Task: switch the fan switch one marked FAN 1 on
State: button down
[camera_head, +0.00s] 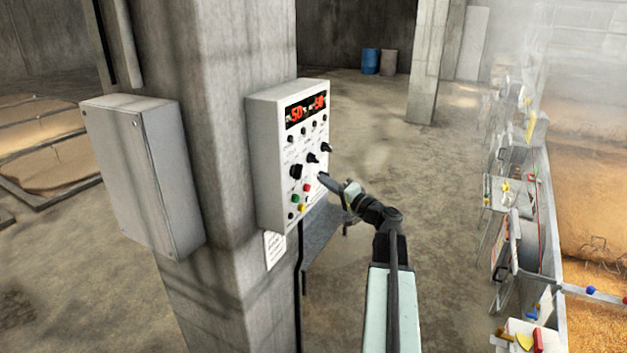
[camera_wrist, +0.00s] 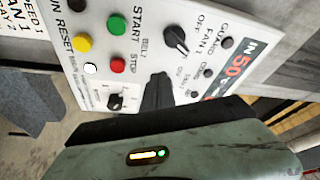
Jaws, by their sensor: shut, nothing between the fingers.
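The grey control panel (camera_head: 287,150) is fixed to a concrete pillar. A black rotary knob (camera_wrist: 177,40) shows in the wrist view beside lettering that includes "FAN 1" and "OFF". What looks like the same knob (camera_head: 296,171) is on the panel's left side in the head view. My gripper (camera_head: 322,177) is shut and empty at the panel's lower right. In the wrist view its dark fingertips (camera_wrist: 160,80) are below the FAN 1 knob and apart from it in the picture. I cannot tell whether they touch the panel face.
Green START (camera_wrist: 117,25) and red STOP (camera_wrist: 117,53) buttons, a yellow button (camera_wrist: 82,44) and another black knob (camera_wrist: 117,101) lie close by. A grey box (camera_head: 145,175) is on the pillar's left. Open floor (camera_head: 370,125) lies behind; cluttered stands (camera_head: 510,195) line the right.

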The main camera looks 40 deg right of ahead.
jog(key=s, duration=0.3)
jog(key=s+d, duration=0.1)
jog(key=shift+s+r, duration=0.15)
jog(key=shift+r, duration=0.15)
